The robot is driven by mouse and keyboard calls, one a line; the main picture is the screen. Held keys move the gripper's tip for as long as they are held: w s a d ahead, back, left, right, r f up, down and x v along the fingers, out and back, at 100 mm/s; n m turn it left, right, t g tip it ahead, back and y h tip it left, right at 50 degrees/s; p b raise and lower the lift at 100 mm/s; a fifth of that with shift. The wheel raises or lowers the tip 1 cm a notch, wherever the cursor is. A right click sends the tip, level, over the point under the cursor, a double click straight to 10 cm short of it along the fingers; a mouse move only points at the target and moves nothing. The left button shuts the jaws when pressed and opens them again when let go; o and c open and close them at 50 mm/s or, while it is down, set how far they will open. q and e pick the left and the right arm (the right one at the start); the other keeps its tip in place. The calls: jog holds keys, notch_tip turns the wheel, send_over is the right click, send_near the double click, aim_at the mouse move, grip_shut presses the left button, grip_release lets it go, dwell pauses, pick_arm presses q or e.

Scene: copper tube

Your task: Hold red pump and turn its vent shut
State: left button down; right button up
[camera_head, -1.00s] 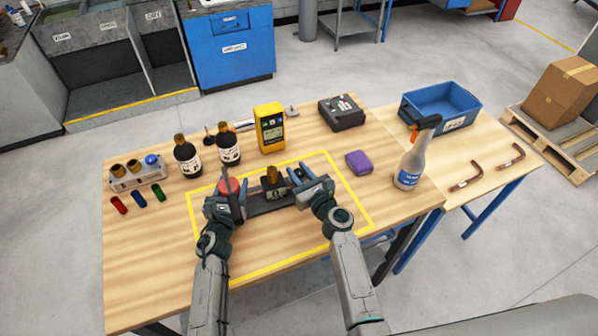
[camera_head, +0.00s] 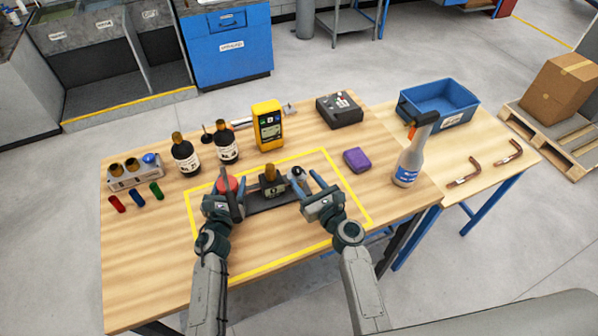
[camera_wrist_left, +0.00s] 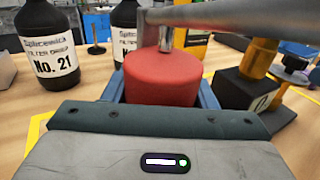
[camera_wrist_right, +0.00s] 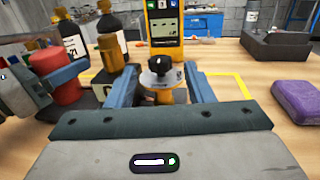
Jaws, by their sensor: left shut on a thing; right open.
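The red pump body (camera_head: 228,184) stands at the left end of a dark base (camera_head: 266,202) inside the yellow outline. It also shows in the left wrist view (camera_wrist_left: 162,80), with a grey metal bar across its top. My left gripper (camera_head: 229,183) is shut on the red body, blue fingers on either side. A brass cylinder on a dark labelled block (camera_head: 273,187) stands mid-base. The vent (camera_head: 297,174) is at the right end; the right wrist view shows its black knob (camera_wrist_right: 160,65) above a pale disc and brass neck. My right gripper (camera_head: 304,180) is open, fingers either side of the vent in view, apparently apart from it.
Two dark bottles (camera_head: 186,158) and a yellow meter (camera_head: 268,128) stand behind. A blue bin (camera_head: 439,100) stands at the back right. The table front inside the outline is clear.

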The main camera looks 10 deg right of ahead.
jog(key=v, duration=0.7)
pick_arm(q)
jog(key=c, duration=0.5)
grip_release()
